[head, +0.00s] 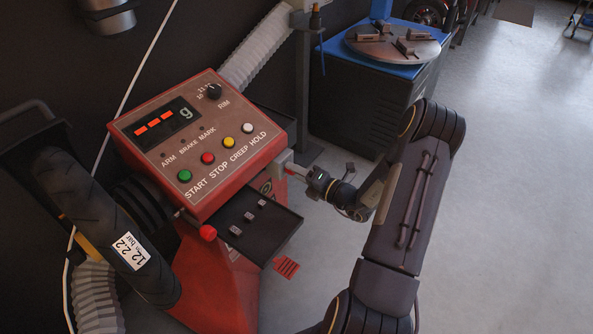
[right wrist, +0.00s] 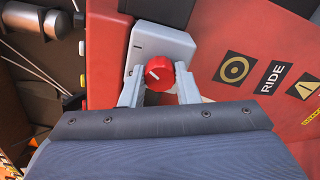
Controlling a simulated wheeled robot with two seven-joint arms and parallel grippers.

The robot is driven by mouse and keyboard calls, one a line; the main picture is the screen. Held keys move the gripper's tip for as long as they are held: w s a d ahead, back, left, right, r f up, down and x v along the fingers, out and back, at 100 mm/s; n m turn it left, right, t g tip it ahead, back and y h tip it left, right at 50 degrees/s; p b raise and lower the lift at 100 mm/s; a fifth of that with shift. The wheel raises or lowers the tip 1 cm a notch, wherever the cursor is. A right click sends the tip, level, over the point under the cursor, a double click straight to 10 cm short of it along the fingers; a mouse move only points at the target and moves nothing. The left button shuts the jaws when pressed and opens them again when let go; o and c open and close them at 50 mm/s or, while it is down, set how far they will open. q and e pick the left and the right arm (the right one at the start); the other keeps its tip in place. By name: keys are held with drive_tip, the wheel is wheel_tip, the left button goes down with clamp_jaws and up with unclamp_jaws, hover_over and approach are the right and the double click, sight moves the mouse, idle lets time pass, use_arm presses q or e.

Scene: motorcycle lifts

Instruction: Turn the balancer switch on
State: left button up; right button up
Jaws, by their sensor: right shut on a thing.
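The red balancer (head: 200,130) stands in the middle of the head view, its display lit with red dashes and a "g". In the right wrist view a round red switch knob (right wrist: 160,73) with a white pointer line sits on a grey switch box (right wrist: 175,42) on the balancer's side. The pointer tilts toward the lower left. My right gripper (right wrist: 158,90) has a finger on each side of the knob and is shut on it. In the head view the right gripper (head: 290,168) reaches the balancer's right side, and the knob is hard to make out. My left gripper is not in view.
A black tray (head: 290,222) with small weights juts out below the panel. A tyre (head: 100,225) is mounted at the left. A tyre changer with a round table (head: 393,42) stands behind right. The grey floor (head: 510,200) at the right is clear.

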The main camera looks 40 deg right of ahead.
drive_tip(key=o, duration=1)
drive_tip(key=shift+c, duration=0.2)
drive_tip(key=p+v, duration=0.1)
drive_tip(key=v, duration=0.7)
